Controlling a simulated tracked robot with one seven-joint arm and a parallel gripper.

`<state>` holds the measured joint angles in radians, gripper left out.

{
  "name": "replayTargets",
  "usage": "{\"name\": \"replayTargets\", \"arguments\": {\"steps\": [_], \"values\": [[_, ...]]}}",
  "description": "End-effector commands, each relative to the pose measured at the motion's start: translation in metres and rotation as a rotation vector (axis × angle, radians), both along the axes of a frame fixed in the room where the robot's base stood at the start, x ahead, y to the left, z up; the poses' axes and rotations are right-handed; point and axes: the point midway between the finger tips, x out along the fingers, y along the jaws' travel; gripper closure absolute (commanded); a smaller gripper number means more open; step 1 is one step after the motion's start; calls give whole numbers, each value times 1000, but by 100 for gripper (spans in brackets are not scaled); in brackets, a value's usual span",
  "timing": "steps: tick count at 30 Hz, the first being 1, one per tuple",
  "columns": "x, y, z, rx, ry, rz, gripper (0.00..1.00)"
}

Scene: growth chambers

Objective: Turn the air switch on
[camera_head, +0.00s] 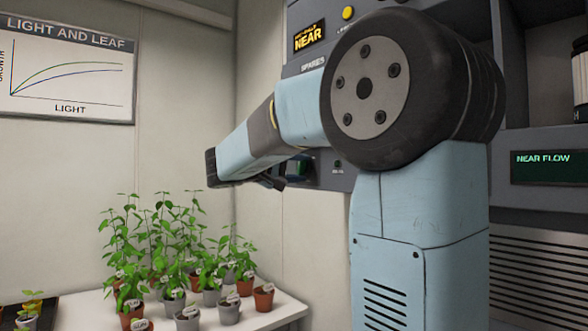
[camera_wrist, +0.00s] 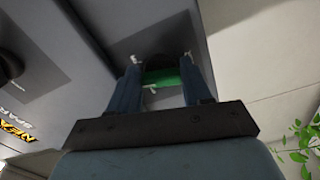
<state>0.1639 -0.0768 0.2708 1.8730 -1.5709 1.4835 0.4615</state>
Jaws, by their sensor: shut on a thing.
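In the wrist view my gripper (camera_wrist: 160,64) reaches into a grey recess in the panel, with one finger on each side of a dark rounded part over a green piece. I take this for the air switch (camera_wrist: 165,77); the fingers are shut on it. Its label is not readable, and I cannot tell which way it is set. In the head view my arm hides most of this spot. Only a bit of green (camera_head: 299,167) shows there, behind the arm's end.
A NEAR FLOW display (camera_head: 548,167) is at right. Several potted plants (camera_head: 175,255) stand on a white table (camera_head: 262,318) at lower left, below a wall chart (camera_head: 68,70).

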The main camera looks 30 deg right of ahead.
Motion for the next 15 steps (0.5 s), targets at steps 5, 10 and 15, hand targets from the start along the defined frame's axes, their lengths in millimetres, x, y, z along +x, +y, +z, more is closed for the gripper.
{"name": "replayTargets", "arguments": {"steps": [5,10,15], "values": [[0,-2,-5,36,-151,-5,81],[1,-1,-6,62,-293,-5,81],[1,-1,-6,84,-405,-4,81]]}}
